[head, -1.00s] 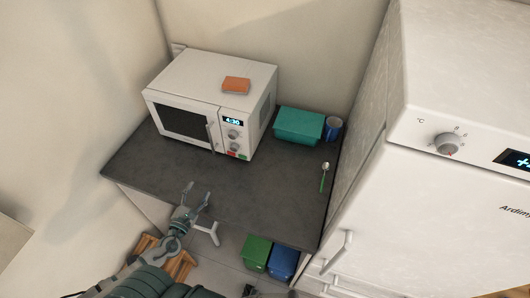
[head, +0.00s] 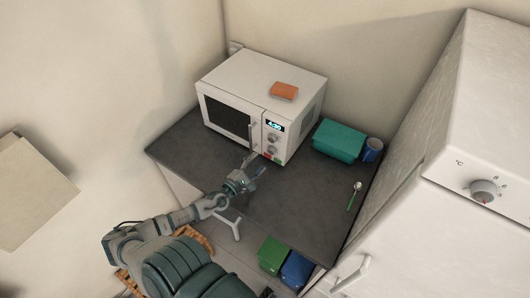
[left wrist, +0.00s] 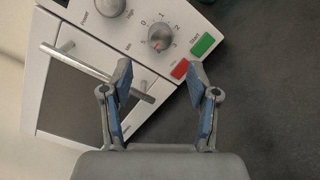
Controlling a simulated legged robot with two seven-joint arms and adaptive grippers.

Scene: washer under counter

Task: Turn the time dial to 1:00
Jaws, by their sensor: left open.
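The white microwave (head: 262,85) stands on the dark counter. Its lit display (head: 275,127) seems to read 4:30. The lower grey knob, the time dial (head: 272,151), is on its front panel and shows near the top of the left wrist view (left wrist: 161,37), ringed by numbers, with a red mark on its lower edge. My left gripper (head: 254,172) is open and empty in front of the panel. In the left wrist view its fingers (left wrist: 160,78) are spread below the dial, apart from it. My right gripper is not in view.
The upper knob (left wrist: 110,7), door handle (left wrist: 97,72), red button (left wrist: 180,69) and green button (left wrist: 202,45) are near the dial. A teal box (head: 339,140), blue mug (head: 372,149) and green-handled spoon (head: 354,195) are on the counter (head: 290,205). A white fridge (head: 430,220) stands right.

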